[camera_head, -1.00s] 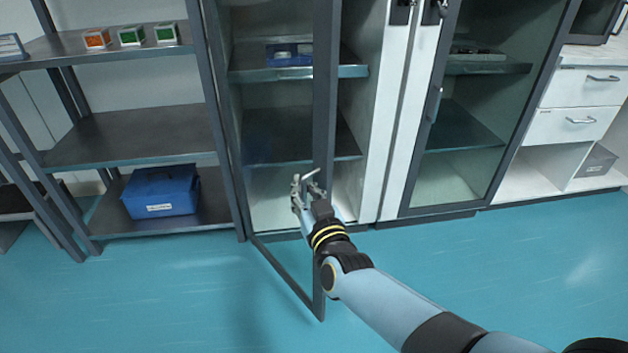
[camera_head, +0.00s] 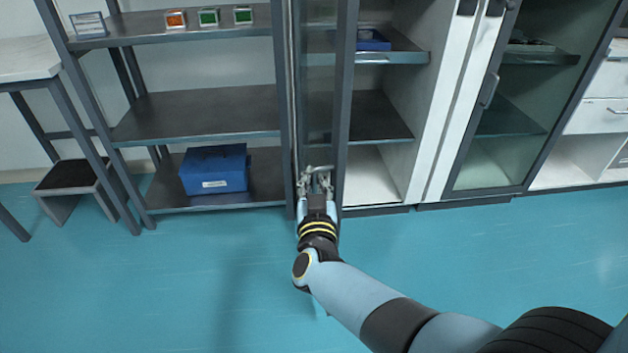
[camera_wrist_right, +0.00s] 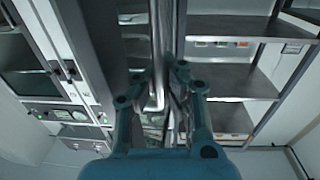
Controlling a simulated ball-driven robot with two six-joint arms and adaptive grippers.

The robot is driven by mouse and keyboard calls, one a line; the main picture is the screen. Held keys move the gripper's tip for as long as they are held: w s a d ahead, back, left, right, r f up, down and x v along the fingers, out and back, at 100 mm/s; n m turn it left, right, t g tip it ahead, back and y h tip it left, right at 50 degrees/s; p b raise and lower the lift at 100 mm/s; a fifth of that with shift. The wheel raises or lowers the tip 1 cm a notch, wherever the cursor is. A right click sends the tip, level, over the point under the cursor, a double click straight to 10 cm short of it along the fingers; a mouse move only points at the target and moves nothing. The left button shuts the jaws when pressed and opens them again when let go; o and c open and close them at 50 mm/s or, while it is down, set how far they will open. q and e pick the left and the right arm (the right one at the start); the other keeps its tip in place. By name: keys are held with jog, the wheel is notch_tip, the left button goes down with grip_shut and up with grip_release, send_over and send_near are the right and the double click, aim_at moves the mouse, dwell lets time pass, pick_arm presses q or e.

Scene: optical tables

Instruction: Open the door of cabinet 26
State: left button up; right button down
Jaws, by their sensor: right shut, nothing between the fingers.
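The glass door (camera_head: 346,105) with a dark frame stands swung out from the left cabinet (camera_head: 428,105), nearly edge-on to the head camera. The cabinet's shelves show to the right of it. No cabinet number is readable. My right gripper (camera_head: 316,182) is at the lower part of the door, close by a pale metal bar that looks like the door handle. In the right wrist view a bent metal handle (camera_wrist_right: 157,75) shows at the fingers of the gripper (camera_wrist_right: 163,92). The gripper is shut with nothing gripped. My left gripper is out of view.
A metal shelf rack (camera_head: 190,115) stands just left of the door, with a blue box (camera_head: 214,169) on its lowest shelf and small coloured boxes on top. A second glass-door cabinet (camera_head: 505,150) is shut at right. The teal floor (camera_head: 170,280) in front is clear.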

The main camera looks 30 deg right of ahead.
jog(key=c, duration=2)
grip_release()
jog(key=shift+s+a+f, duration=0.1)
jog(key=shift+s+f, duration=0.1)
jog(key=shift+f, duration=0.15)
jog(key=o, duration=0.5)
jog(key=shift+r, duration=0.25)
jog(key=shift+c, duration=0.2)
jog(key=shift+o, duration=0.8)
jog(key=shift+w+r, duration=0.1)
